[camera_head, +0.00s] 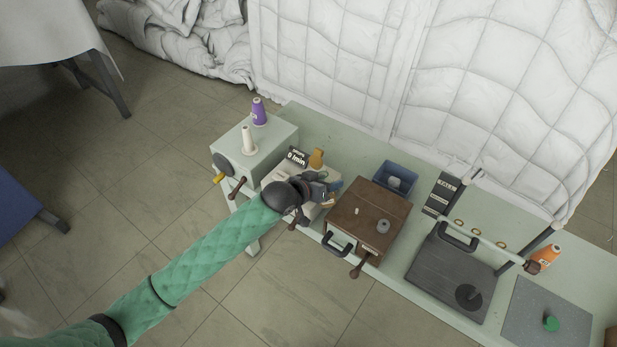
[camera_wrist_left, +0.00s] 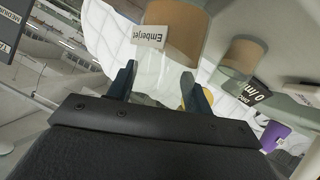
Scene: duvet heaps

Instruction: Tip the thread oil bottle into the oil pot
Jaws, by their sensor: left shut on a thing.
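My left gripper (camera_head: 328,190) comes in from the left and is over the bench between the pale green cabinet and the brown box. In the left wrist view its two dark fingers (camera_wrist_left: 158,88) are shut on a clear bottle (camera_wrist_left: 155,70) with an amber part and a label reading "Emberjet". In the head view the gripper mostly hides this bottle. A second amber vessel (camera_head: 317,158) stands just behind the gripper, by the "0 /min" sign; it also shows in the left wrist view (camera_wrist_left: 243,55), apart from the held bottle. I cannot tell for sure which vessel is the oil pot.
A brown box (camera_head: 376,205) with a grey knob is right of the gripper, with a blue bin (camera_head: 397,178) behind it. Purple (camera_head: 259,112) and white (camera_head: 248,139) thread cones stand on the cabinet. A dark press (camera_head: 450,270) and orange bottle (camera_head: 545,258) are farther right.

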